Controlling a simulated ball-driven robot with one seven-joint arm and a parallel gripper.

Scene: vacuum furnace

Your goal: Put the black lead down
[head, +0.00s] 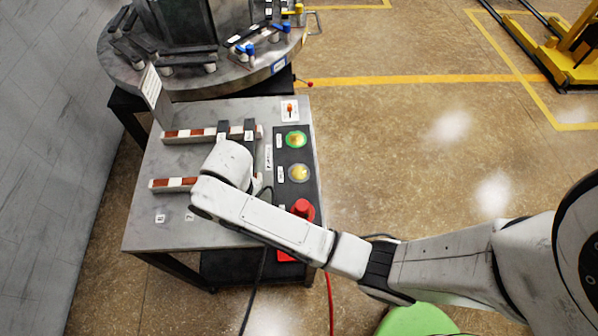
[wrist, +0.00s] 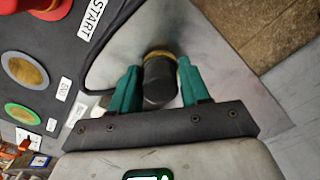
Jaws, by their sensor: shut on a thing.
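The black lead shows in the wrist view as a dark round plug end (wrist: 159,84) with a brass-coloured ring, held between the two green fingers of my gripper (wrist: 158,72). The gripper is shut on it. In the head view my own wrist hides the gripper and the held end above the grey bench (head: 215,235). A black cable (head: 254,290) hangs over the bench's front edge to the floor. I cannot tell whether the held end touches the bench.
Two red-and-white striped bars lie on the bench, the far one (head: 180,135) with black pieces across it, the near one (head: 172,184) partly hidden. A button panel (head: 282,210) with a red knob (head: 302,208) is at right. A red cable (head: 331,300) hangs beside it.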

